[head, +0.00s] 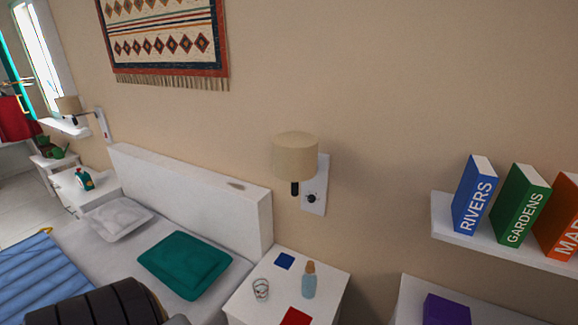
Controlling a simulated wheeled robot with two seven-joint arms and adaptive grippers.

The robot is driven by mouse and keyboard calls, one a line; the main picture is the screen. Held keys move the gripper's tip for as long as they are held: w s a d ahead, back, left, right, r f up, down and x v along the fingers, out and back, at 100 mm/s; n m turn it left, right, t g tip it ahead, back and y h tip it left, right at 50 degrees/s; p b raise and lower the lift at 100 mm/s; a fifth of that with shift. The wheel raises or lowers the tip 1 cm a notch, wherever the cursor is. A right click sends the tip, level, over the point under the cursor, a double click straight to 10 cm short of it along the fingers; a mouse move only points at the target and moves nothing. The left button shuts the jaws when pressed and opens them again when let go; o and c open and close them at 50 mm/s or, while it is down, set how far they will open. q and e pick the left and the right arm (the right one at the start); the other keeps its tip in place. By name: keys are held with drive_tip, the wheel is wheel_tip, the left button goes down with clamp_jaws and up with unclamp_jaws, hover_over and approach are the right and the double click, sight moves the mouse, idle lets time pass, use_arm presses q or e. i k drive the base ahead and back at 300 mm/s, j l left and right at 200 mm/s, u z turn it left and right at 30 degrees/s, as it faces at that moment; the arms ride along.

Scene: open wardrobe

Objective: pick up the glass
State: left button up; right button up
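A small clear glass (261,290) stands near the left edge of the white bedside table (330,275), at the lower middle of the head view. A blue square (284,261) lies just behind it and a red square (296,317) in front of it to the right. A light-blue bottle with a brown stopper (309,284) stands to its right, apart from it. Neither of my grippers shows in the head view. Nothing is seen touching the glass.
The bed with a green pillow (186,265) adjoins the table's left side. A wall lamp (296,157) hangs above the table. A shelf (450,225) with books is at right, above a purple box (446,310).

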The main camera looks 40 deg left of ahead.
sight(260, 284)
drive_tip(key=u, duration=1.65)
